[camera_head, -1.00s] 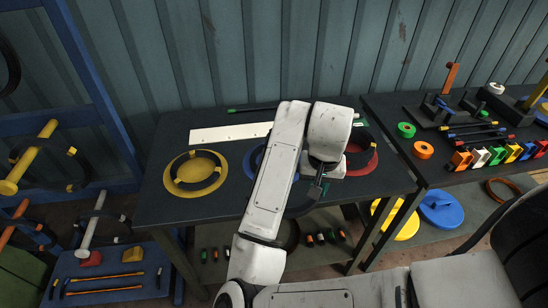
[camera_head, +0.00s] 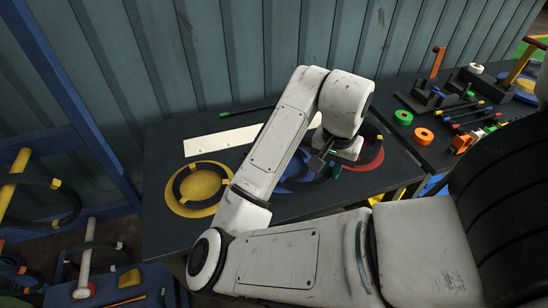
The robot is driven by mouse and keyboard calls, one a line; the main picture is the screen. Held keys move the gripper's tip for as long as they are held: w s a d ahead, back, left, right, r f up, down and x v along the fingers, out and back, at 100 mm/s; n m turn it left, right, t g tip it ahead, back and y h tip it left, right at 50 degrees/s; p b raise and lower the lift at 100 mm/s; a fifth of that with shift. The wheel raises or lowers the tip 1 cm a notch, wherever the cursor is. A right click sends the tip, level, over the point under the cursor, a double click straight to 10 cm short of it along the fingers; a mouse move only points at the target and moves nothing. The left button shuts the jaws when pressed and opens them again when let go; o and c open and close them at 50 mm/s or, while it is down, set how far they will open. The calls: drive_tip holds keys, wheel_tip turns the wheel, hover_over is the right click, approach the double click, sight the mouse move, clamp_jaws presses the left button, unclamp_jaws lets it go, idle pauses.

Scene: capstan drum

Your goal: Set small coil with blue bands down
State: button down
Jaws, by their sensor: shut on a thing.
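My gripper (camera_head: 322,163) is over the work table (camera_head: 240,140), partly hidden by my own arm. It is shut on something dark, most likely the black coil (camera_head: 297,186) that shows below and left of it. This coil is at or just above the blue disc (camera_head: 283,188); I cannot tell whether it touches. My arm hides much of both, and I cannot make out blue bands on the coil.
A black coil (camera_head: 181,186) with yellow bands lies on the yellow disc (camera_head: 180,206) at left. A red disc (camera_head: 373,160) with a dark ring is close right of my gripper. A white strip (camera_head: 215,140) lies behind. Orange (camera_head: 424,136) and green (camera_head: 403,117) rolls stand on the right table.

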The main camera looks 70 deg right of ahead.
drive_tip(key=w+d+f, duration=0.4)
drive_tip(key=w+d, duration=0.2)
drive_tip(key=d, duration=0.1)
hover_over(304, 169)
drive_tip(key=a, duration=0.1)
drive_tip(key=f, duration=0.4)
drive_tip(key=shift+s+a+f, duration=0.1)
drive_tip(key=shift+s+f, duration=0.1)
drive_tip(key=shift+s, duration=0.1)
drive_tip(key=shift+w+d+f+p, duration=0.35)
drive_tip(key=shift+d+f, duration=0.1)
drive_tip(key=shift+f, duration=0.25)
drive_tip(key=shift+f+p, duration=0.45)
drive_tip(key=shift+f, duration=1.05)
drive_tip(key=c, duration=1.1)
unclamp_jaws()
drive_tip(key=shift+s+f, duration=0.1)
drive_tip(key=shift+o, duration=0.2)
wheel_tip(304, 169, up, 12)
drive_tip(key=a+b, duration=0.1)
drive_tip(key=shift+a+b, duration=0.25)
drive_tip(key=shift+b, duration=0.1)
